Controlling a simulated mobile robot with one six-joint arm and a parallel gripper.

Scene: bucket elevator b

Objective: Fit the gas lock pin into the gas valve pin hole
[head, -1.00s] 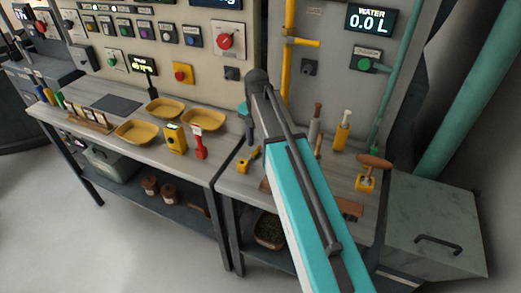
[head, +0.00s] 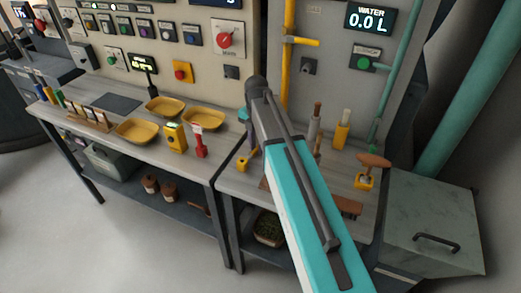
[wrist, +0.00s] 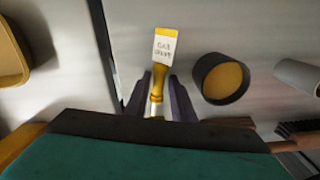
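The gas lock pin is yellow with a white tag reading GAS VALVE; in the wrist view the pin (wrist: 157,82) stands between my gripper's two dark fingers. My gripper (wrist: 160,80) looks open around it, with narrow gaps beside the pin. Whether either finger touches it is hard to tell. The yellow gas pipe (head: 289,65) runs up the panel behind, with a yellow valve handle (head: 302,41). I cannot make out the pin hole.
Yellow trays (head: 203,118), a yellow box (head: 175,138) and a red tagged piece (head: 200,142) stand on the left bench. A dark round cup (wrist: 222,78) is close beside the pin.

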